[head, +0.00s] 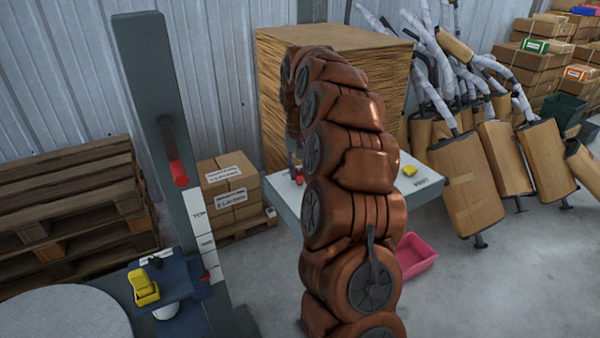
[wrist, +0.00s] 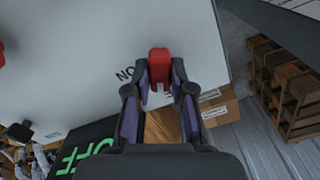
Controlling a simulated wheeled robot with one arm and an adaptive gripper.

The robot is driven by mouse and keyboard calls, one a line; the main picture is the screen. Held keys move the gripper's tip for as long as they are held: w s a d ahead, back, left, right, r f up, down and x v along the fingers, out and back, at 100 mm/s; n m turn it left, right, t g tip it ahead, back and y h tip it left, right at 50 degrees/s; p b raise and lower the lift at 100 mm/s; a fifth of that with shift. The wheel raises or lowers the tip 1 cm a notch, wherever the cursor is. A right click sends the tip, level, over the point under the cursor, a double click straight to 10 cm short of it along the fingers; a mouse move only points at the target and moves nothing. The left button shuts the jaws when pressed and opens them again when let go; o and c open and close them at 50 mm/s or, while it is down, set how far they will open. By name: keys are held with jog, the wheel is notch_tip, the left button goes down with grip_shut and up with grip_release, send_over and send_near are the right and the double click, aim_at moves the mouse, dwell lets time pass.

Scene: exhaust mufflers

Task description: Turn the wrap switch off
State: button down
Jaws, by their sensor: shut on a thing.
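A red switch handle (wrist: 159,62) stands out from a white panel (wrist: 85,50) in the wrist view. Dark letters beside it look like ON, turned upside down and partly covered. A dark plate with green OFF letters (wrist: 85,160) lies at the lower left. My gripper (wrist: 160,88) has its fingers closed on both sides of the red handle. In the head view a red part (head: 299,178) shows on the white tabletop (head: 288,192), below my gripper (head: 293,152). My brown arm hides much of the gripper and tabletop there.
A yellow object (head: 409,170) sits on the white top, right of my arm. A grey column (head: 150,100) with a red handle (head: 179,172) stands left. Cartons (head: 228,185), pallets (head: 70,190), wrapped mufflers (head: 465,185) and a pink bin (head: 415,255) surround the area.

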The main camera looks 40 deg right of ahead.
aim_at(299, 171)
jog(key=n, duration=0.4)
jog(key=shift+n, duration=0.4)
dwell(0.4)
jog(key=c, duration=1)
grip_release()
jog(key=shift+r, duration=0.1)
notch_tip(299, 171, up, 9)
jog(key=shift+r, duration=0.1)
jog(key=shift+d+r, duration=0.1)
jog(key=shift+r, duration=1.15)
